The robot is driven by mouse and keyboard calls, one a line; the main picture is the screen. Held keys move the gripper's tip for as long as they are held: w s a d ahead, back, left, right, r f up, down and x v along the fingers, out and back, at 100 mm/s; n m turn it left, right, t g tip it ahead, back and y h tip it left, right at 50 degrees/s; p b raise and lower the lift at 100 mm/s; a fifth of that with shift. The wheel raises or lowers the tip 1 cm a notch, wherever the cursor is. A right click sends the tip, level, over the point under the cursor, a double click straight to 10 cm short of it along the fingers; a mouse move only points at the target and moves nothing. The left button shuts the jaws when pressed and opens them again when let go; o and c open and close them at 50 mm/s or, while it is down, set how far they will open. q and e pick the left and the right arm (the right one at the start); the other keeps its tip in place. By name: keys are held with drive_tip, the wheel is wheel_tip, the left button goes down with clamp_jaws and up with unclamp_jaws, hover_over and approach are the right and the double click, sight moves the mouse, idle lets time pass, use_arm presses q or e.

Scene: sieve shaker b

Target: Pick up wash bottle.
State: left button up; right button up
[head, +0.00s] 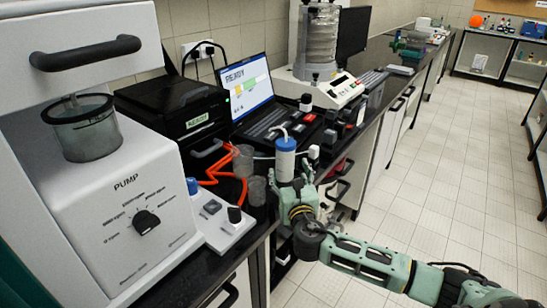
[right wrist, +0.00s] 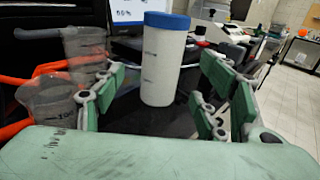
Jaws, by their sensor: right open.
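The wash bottle (head: 285,166) is white with a blue cap and stands upright on the dark bench near its front edge. In the right wrist view, the wash bottle (right wrist: 163,68) is in the middle, between the finger pairs, with a gap on each side. My right gripper (head: 297,187) is open and empty, close in front of the bottle in the head view. Its fingers (right wrist: 163,82) also show in the right wrist view. In the head view the gripper hides the bottle's base. My left gripper is not in view.
Clear beakers (head: 257,190) and orange tubing (head: 215,170) lie close to the left of the bottle. A white pump unit (head: 120,190) stands further left. A laptop (head: 251,84) and a sieve shaker (head: 318,85) stand behind. The tiled floor (head: 440,150) at the right is clear.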

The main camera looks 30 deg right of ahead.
sight(287, 161)
drive_tip(key=shift+w+r, duration=0.2)
drive_tip(key=shift+w, duration=0.25)
drive_tip(key=shift+w+d+r, duration=0.15)
drive_tip(key=shift+w, duration=0.1)
drive_tip(key=x, duration=0.1)
drive_tip(key=p+x, duration=0.1)
drive_tip(key=x, duration=0.1)
drive_tip(key=shift+d+r, duration=0.25)
drive_tip(key=shift+r, duration=0.05)
drive_tip(key=shift+x, duration=1.2)
drive_tip(key=shift+w+d+f, duration=0.15)
drive_tip(key=shift+w, duration=0.2)
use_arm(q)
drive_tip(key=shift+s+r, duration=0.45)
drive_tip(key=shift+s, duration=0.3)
use_arm(e)
drive_tip(key=c, duration=0.8)
